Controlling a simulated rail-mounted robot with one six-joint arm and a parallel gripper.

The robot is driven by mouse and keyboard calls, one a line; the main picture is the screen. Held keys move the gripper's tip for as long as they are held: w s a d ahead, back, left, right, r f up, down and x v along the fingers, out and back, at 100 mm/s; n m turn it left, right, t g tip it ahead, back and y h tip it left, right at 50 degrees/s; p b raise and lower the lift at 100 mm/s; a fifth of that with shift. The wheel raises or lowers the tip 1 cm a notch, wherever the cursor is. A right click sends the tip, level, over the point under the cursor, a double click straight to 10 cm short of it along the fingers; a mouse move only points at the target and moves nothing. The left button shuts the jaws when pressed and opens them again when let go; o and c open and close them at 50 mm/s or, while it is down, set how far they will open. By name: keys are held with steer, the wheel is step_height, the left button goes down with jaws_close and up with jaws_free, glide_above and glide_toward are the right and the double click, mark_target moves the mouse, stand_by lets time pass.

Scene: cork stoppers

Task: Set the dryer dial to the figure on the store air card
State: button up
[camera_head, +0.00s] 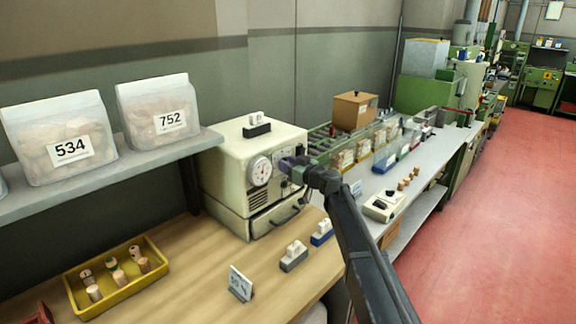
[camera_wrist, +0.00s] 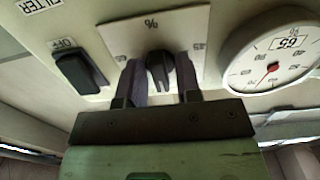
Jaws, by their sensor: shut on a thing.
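The dryer is a cream box (camera_head: 228,175) on the wooden bench in the head view. Its dial is a black knob (camera_wrist: 157,72) on a white plate (camera_wrist: 118,38) marked with % and small figures, seen upside down in the wrist view. My gripper (camera_wrist: 159,62) is shut on the knob, one finger on each side; in the head view my gripper (camera_head: 290,163) is at the dryer's front. The knob's exact setting cannot be told. A small standing card (camera_head: 241,284) is on the bench; its writing is too small to read. Another card (camera_head: 356,188) stands farther right.
A round gauge (camera_wrist: 272,55) labelled 65 and a black OFF switch (camera_wrist: 80,72) flank the dial. Bags marked 534 (camera_head: 58,130) and 752 (camera_head: 158,108) stand on a shelf. A yellow tray (camera_head: 118,284) holds several corks. The bench front is partly clear.

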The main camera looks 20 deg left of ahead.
steer(key=o, duration=0.6)
steer(key=shift+d, duration=0.1)
steer(key=v, duration=1)
steer(key=shift+s+d, duration=0.15)
steer(key=shift+d, duration=0.15)
